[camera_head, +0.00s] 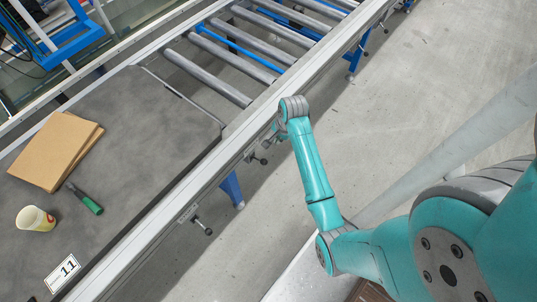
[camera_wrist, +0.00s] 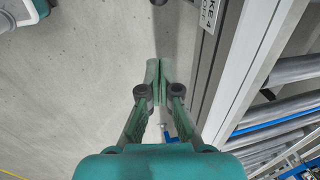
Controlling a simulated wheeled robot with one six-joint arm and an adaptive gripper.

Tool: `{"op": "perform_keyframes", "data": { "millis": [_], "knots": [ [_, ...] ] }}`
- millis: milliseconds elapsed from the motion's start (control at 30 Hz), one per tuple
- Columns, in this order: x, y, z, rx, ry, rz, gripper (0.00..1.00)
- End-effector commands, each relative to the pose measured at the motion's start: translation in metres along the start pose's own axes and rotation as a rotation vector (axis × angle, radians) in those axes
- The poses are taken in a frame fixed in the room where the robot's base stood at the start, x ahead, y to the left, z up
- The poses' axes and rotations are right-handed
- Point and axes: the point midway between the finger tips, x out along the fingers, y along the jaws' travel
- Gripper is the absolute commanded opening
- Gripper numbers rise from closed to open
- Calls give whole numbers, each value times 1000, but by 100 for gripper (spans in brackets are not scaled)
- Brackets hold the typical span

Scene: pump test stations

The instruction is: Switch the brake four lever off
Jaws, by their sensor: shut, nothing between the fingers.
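My gripper (camera_wrist: 158,72) points ahead in the wrist view with its two green fingers shut together, empty. It is beside the rail, over the floor. A label ending in "KE 4" (camera_wrist: 208,14) is on the rail at the top edge, cut off. A dark round knob (camera_wrist: 158,2) shows at the top edge left of that label, mostly out of frame and apart from the fingertips. In the head view a small lever (camera_head: 258,160) sticks out from the rail just below my wrist; its label is not readable. The gripper is mostly hidden behind the wrist there.
The conveyor's rail (camera_head: 160,222) runs diagonally, with rollers (camera_head: 235,65) behind it. Other levers (camera_head: 204,228) stick out along it. A grey table (camera_head: 120,110) holds a cardboard stack (camera_head: 52,150), a cup (camera_head: 35,219) and a green-handled tool (camera_head: 87,200). Floor is clear on the right.

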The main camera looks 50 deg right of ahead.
Motion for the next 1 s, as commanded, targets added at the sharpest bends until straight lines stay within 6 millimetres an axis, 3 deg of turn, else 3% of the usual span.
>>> {"op": "perform_keyframes", "data": {
  "millis": [267,733,1000],
  "knots": [
    [18,0,1,-1,-1,2,0],
    [103,0,0,-1,-1,1,0],
    [124,0,25,-3,0,0,0]
  ]
}}
